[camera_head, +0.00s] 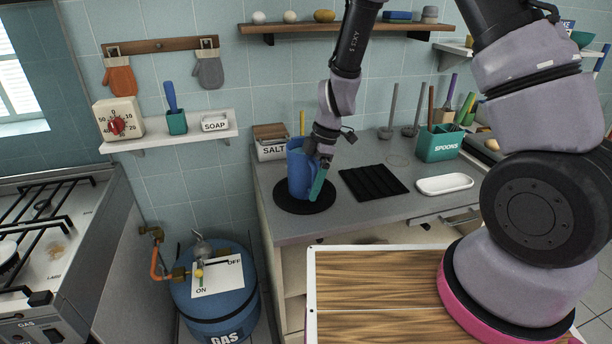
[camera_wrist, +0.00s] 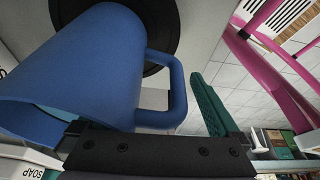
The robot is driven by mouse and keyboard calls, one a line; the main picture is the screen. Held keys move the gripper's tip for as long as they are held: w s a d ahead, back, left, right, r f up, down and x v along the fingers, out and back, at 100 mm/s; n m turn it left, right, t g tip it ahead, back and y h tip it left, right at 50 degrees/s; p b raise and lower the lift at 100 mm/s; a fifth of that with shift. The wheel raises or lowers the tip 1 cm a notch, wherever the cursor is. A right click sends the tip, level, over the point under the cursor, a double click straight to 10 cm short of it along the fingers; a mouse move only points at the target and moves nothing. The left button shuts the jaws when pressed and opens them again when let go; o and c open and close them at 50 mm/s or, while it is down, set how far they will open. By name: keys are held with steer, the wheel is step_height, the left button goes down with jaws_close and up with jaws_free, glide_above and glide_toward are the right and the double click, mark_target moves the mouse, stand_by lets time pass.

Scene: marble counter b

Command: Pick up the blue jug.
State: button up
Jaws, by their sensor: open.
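The blue jug (camera_head: 296,172) stands upright on a round black mat (camera_head: 289,204) at the counter's left end. My gripper (camera_head: 314,178) is at the jug's right side, with one green finger pointing down beside it. In the wrist view the jug (camera_wrist: 105,65) fills the left, its open mouth toward the lower left. Its handle (camera_wrist: 178,88) lies between the jug's body and the visible green finger (camera_wrist: 212,105), with a gap before the finger. The other finger is mostly hidden by the jug. My gripper is open; I cannot tell whether the hidden finger touches the jug.
A salt box (camera_head: 271,148) stands behind the jug. A black ridged mat (camera_head: 372,182) and a white dish (camera_head: 444,184) lie to the right, with a green spoon holder (camera_head: 438,146) behind. A wall shelf (camera_head: 180,132) is at the left. The counter's front edge is close to the jug.

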jaws_close()
steer(key=shift+r, duration=0.2)
stand_by(0.3)
